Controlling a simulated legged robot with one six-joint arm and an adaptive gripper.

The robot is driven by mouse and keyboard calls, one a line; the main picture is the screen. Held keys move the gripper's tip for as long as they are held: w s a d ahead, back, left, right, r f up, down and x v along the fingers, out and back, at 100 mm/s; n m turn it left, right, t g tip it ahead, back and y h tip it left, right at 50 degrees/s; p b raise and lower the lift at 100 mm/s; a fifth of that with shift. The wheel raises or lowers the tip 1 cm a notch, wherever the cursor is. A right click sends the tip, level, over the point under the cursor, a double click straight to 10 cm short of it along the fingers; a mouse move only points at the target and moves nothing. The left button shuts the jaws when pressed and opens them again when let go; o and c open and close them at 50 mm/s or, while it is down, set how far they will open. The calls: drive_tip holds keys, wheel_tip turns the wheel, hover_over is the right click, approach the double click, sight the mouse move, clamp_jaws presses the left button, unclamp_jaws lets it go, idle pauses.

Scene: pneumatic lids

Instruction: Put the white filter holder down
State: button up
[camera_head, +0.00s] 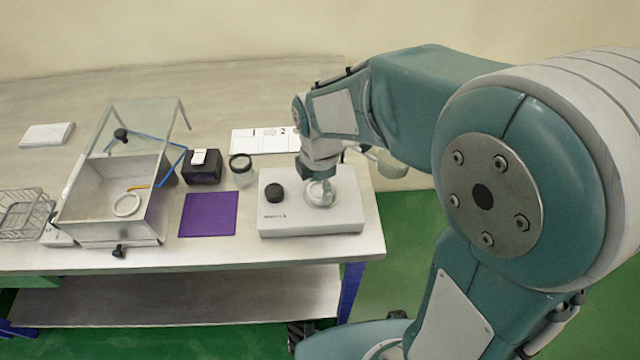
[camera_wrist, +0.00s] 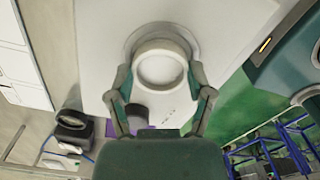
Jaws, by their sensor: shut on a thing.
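The white filter holder (camera_head: 319,197) is a round white ring-shaped piece at the right part of the white device (camera_head: 350,215). In the wrist view the holder (camera_wrist: 162,46) lies between the two fingers of my gripper (camera_wrist: 160,82). My gripper (camera_head: 320,181) points down and is shut on it. The holder overlaps a round grey seat (camera_wrist: 194,50) on the device's top. Whether it touches the seat or hangs just above it, I cannot tell. My gripper hides part of the holder in the head view.
A black knob (camera_head: 274,192) stands on the device, left of my gripper. A purple mat (camera_head: 208,214), a dark-lidded jar (camera_head: 241,168) and a black box (camera_head: 203,170) are further left. An open metal box (camera_head: 90,190) holds a white ring (camera_head: 127,205). A numbered white sheet (camera_head: 262,141) lies behind.

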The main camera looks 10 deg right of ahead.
sight(321, 192)
drive_tip(key=shift+a, duration=0.15)
drive_tip(key=shift+c, duration=0.4)
drive_tip(key=o, duration=1)
drive_tip(key=shift+o, duration=0.4)
drive_tip(key=shift+d, duration=0.35)
drive_tip(key=shift+a+r, duration=0.15)
drive_tip(key=shift+r, duration=0.05)
wheel_tip(321, 192, up, 12)
drive_tip(key=s+d+m+t, duration=0.2)
drive_tip(key=s+d+m, duration=0.3)
drive_tip(key=m, duration=0.6)
drive_tip(key=s+d+r+m+t, duration=0.1)
drive_tip(key=s+d+m+t, duration=0.2)
drive_tip(key=s+d+m, duration=0.3)
drive_tip(key=shift+s+r+m+t, duration=0.25)
drive_tip(key=shift+s+m, duration=0.6)
drive_tip(key=shift+m, duration=1.75)
